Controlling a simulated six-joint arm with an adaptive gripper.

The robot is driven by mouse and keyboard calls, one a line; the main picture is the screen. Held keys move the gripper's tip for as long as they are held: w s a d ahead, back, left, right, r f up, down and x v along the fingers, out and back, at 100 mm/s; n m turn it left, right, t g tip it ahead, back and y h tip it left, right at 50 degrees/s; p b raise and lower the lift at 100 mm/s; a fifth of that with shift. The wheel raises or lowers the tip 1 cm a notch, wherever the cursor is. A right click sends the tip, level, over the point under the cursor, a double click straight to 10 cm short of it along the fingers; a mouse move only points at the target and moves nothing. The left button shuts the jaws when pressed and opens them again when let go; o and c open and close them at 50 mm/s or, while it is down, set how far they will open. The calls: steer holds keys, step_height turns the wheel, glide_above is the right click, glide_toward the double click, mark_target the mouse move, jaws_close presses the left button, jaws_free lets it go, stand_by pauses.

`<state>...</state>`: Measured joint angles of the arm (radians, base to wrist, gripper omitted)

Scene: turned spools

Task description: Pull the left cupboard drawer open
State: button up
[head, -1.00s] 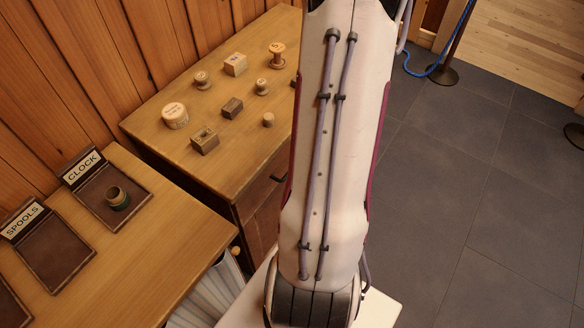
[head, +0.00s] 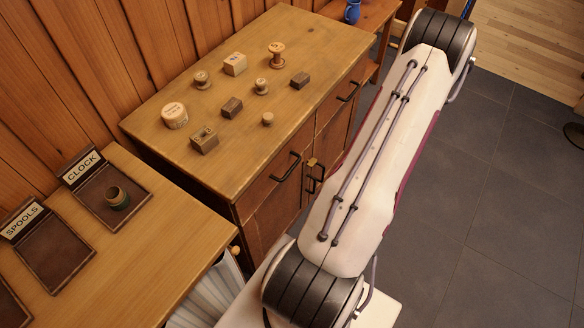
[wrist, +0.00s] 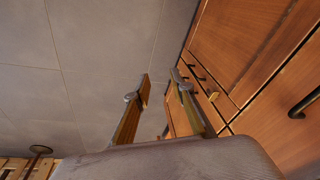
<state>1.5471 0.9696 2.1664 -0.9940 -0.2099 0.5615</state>
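The cupboard (head: 222,172) has two drawers side by side at the top of its front, above two doors. The left drawer (head: 262,190) looks shut, flush with the front, with a black bar handle (head: 287,167). In the wrist view, a black handle (wrist: 305,103), seemingly this drawer's, shows at the right edge. My gripper (wrist: 161,82) shows only in the wrist view, its two fingers apart with nothing between them. It is beside the cupboard front, apart from that handle. My arm hides it in the head view.
The right drawer has a black handle (head: 350,92). The doors have black handles (head: 312,182) and a brass latch (head: 313,163). Several spools and blocks stand on the cupboard top. A table (head: 165,270) with labelled trays is at left.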

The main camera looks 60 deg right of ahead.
step_height(320, 180, down, 5)
steer(key=w+a+m+t, duration=0.1)
steer(key=w+a+t, duration=0.1)
steer(key=t, duration=0.1)
steer(key=m+t+y, duration=0.1)
steer(key=m+t, duration=0.3)
steer(key=t, duration=0.7)
glide_toward(292, 168)
steer(key=w, duration=0.2)
steer(key=shift+w+d+f, duration=0.1)
steer(key=shift+d+f, duration=0.05)
steer(key=shift+f, duration=0.15)
steer(key=shift+w, duration=0.15)
steer(key=shift+w+f, duration=0.3)
steer(key=shift+w, duration=0.95)
steer(key=shift+w+f, duration=0.3)
steer(key=shift+w, duration=0.95)
steer(key=shift+w+f, duration=0.25)
steer(key=shift+w, duration=0.95)
